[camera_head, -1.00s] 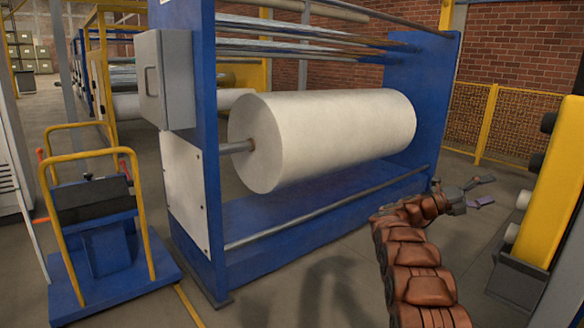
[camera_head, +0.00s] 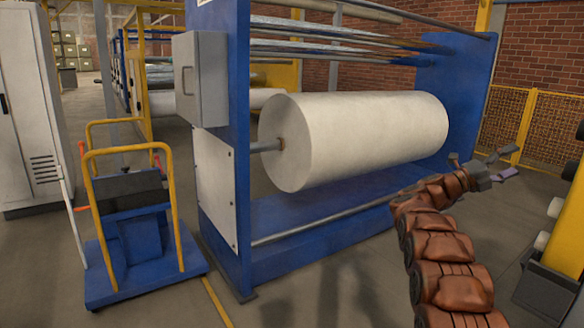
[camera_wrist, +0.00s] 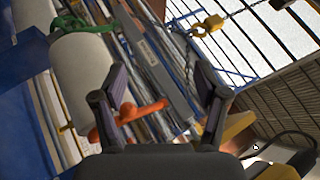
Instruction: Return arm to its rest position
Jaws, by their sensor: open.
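My gripper (camera_head: 487,167) is at the end of my brown segmented arm at the right of the head view. It is raised above the floor, to the right of the large white roll, with nothing between its fingers. In the wrist view my gripper (camera_wrist: 162,88) has its two fingers spread wide apart. That view is tilted and shows a white roll (camera_wrist: 82,80), a green strap or hook, an orange hook (camera_wrist: 140,110) and a yellow hoist block (camera_wrist: 210,25) beyond the fingers.
The large white roll (camera_head: 360,135) hangs on a shaft in the blue machine frame (camera_head: 222,150). A blue cart (camera_head: 140,270) with yellow rails stands at the left. A grey cabinet (camera_head: 25,130) is behind it. A yellow mesh fence (camera_head: 545,130) and a yellow stand (camera_head: 567,235) are at the right.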

